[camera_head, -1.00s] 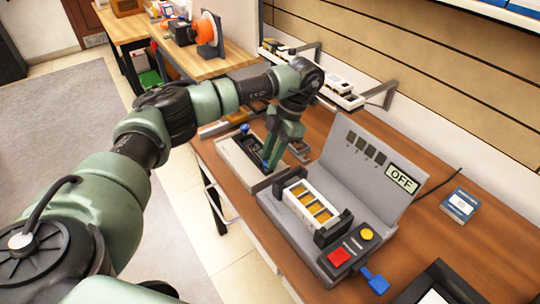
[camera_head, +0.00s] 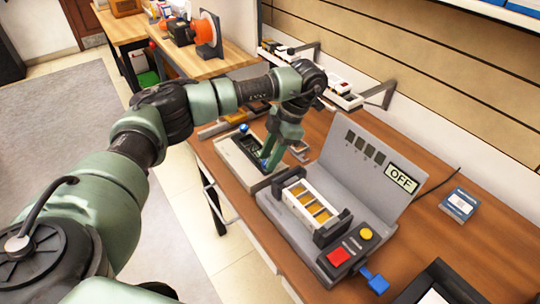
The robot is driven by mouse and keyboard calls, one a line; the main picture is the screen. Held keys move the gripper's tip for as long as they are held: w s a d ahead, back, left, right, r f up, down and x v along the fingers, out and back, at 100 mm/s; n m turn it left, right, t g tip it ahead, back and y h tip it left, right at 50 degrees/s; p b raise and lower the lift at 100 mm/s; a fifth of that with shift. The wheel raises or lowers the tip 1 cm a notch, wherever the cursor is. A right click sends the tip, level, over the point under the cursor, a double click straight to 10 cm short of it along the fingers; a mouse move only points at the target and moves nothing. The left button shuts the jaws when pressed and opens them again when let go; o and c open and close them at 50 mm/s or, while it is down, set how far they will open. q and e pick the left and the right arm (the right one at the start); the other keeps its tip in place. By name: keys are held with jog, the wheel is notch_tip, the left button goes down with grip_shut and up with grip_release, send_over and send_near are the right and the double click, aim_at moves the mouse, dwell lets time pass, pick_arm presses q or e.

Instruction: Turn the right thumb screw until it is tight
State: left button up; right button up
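A small grey fixture (camera_head: 233,160) with a dark recessed middle lies on the wooden workbench. One blue thumb screw (camera_head: 243,127) stands at its far end, clear of the gripper. The other blue thumb screw (camera_head: 264,165), at the near right end, is partly hidden by my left gripper. My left gripper (camera_head: 270,162) points down at this screw, with its fingertips at or beside it. The fingers are small and overlapped here, so I cannot tell whether they are closed on it. My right gripper is not in view.
A grey test station (camera_head: 345,150) reading OFF stands right of the fixture, close to my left gripper. It holds a white frame (camera_head: 309,203) and has red and yellow buttons. A blue-and-white box (camera_head: 460,204) lies farther right. Rails with parts (camera_head: 343,92) line the wall.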

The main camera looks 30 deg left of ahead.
pick_arm(q)
jog(key=shift+o, duration=0.4)
jog(key=shift+w+d+r, duration=0.1)
jog(key=shift+r, duration=0.15)
jog(key=v, duration=0.7)
jog(key=shift+r, duration=0.2)
